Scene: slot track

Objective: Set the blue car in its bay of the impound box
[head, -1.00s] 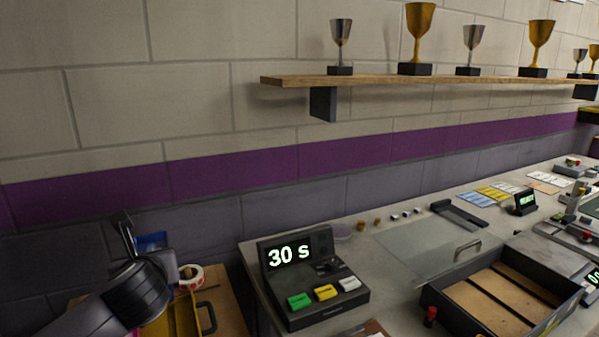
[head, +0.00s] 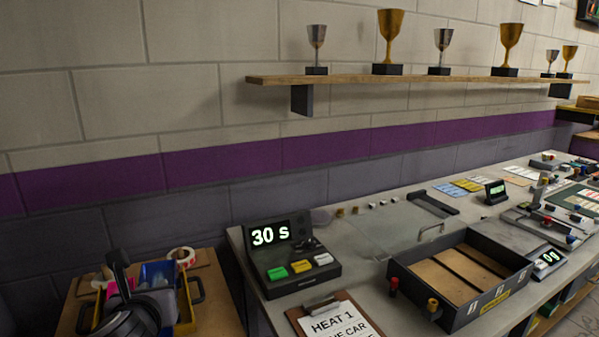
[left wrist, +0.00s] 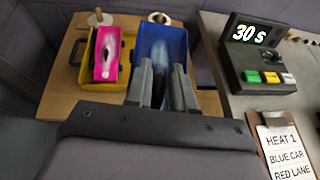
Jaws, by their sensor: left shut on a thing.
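The impound box, with yellow walls (head: 187,304) and dark handles, sits on a wooden top at the lower left of the head view. In the left wrist view a pink car-like shape with a pale middle (left wrist: 109,55) lies in its left part. A blue shape with a pale streak (left wrist: 163,42) shows at its right, and blue also shows in the head view (head: 152,272). My left gripper (left wrist: 168,72) points down over this blue area, shut on the blue car. The fingers hide most of their grip; whether the car touches the bay floor cannot be told. My right gripper is out of view.
Tape rolls (head: 181,255) lie behind the box. The timer (head: 290,255) reading 30 s, a clipboard (head: 335,318) and an open dark tray (head: 400,279) stand on the grey counter to the right. A trophy shelf (head: 420,79) is on the wall above.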

